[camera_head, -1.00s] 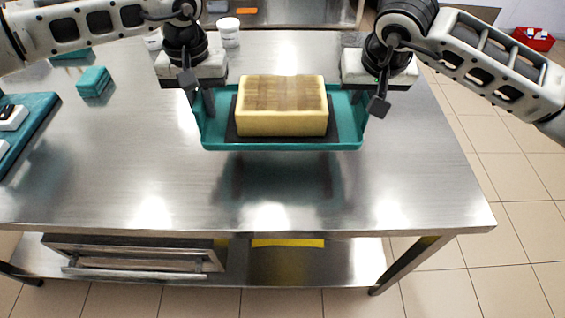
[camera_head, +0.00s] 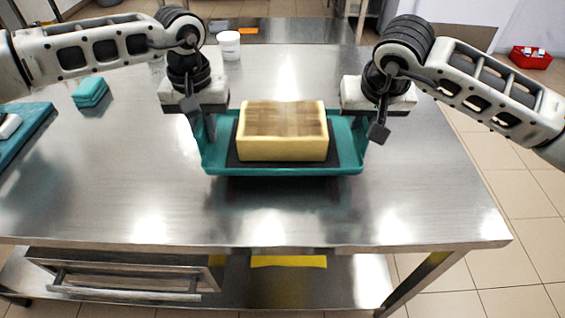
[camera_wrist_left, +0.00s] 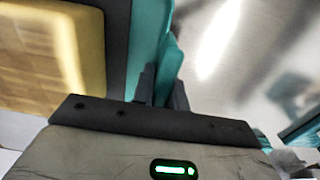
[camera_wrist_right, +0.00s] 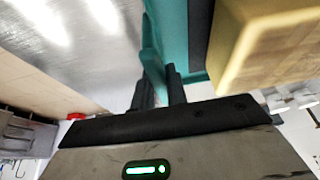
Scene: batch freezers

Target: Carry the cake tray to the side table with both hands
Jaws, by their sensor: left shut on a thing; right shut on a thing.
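The cake tray (camera_head: 285,171) is a teal tray with a dark mat, carrying a yellow rectangular cake (camera_head: 284,149) with a browned top. It looks level above the steel table; its exact height is hard to tell. My left gripper (camera_head: 209,130) is shut on the tray's left end wall. My right gripper (camera_head: 364,132) is shut on its right end wall. The left wrist view shows the fingers (camera_wrist_left: 162,88) on the teal rim beside the cake. The right wrist view shows the same at the other end, at the fingers (camera_wrist_right: 160,88).
The steel table (camera_head: 300,215) is mostly bare in front of the tray. Teal stacked items (camera_head: 90,91) and another teal tray (camera_head: 22,145) lie at the left. A white tub (camera_head: 229,45) stands at the back. Another steel surface (camera_head: 300,30) lies beyond. Tiled floor is free at the right.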

